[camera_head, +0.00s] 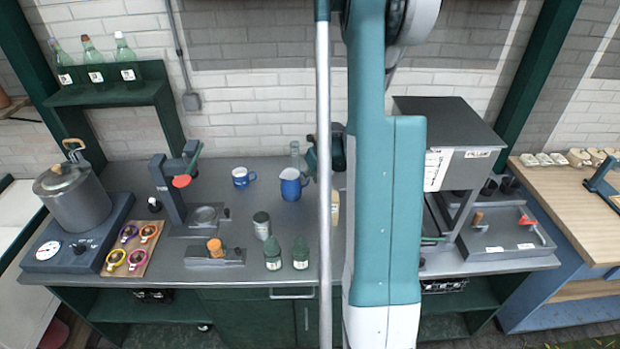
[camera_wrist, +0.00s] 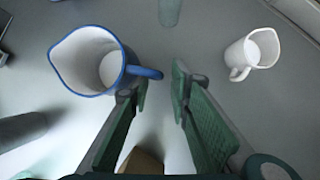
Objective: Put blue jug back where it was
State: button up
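The blue jug (camera_head: 291,185) stands upright on the grey counter, near the middle in the head view. In the wrist view the blue jug (camera_wrist: 88,62) is at upper left, with a white inside and its handle pointing right between my fingers' tips. My gripper (camera_wrist: 161,86) is open, with one finger on each side of the handle's outer end in this view. I cannot tell whether the left finger touches the handle. In the head view my arm hides part of the counter, and the fingertips cannot be made out clearly.
A small white jug (camera_wrist: 252,52) stands to the right of my gripper. A blue mug (camera_head: 241,178) is left of the blue jug, and a clear bottle (camera_head: 295,154) is behind it.

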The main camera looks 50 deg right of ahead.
jog(key=v, duration=1.1)
jog(key=shift+r, duration=0.3)
jog(key=shift+s, duration=0.1)
dwell(0.7)
jog(key=a+r+n, duration=0.5)
jog(key=a+n, duration=0.1)
jog(key=a, duration=0.3)
jog(key=a+r+n, duration=0.4)
jog(key=a+n, duration=0.2)
jog(key=a, duration=0.4)
jog(key=a+r+n, duration=0.5)
jog(key=a+n, duration=0.1)
jog(key=a, duration=0.3)
jog(key=s+a+r+n+t, duration=0.1)
jog(key=s+a+n, duration=0.7)
jog(key=a+n, duration=0.2)
jog(key=s+a+r+n+t+y, duration=0.1)
jog(key=s+a+n, duration=0.7)
jog(key=a+n, duration=0.2)
jog(key=shift+a+r+n, duration=0.25)
jog(key=shift+a+n, duration=0.05)
jog(key=shift+a, duration=0.9)
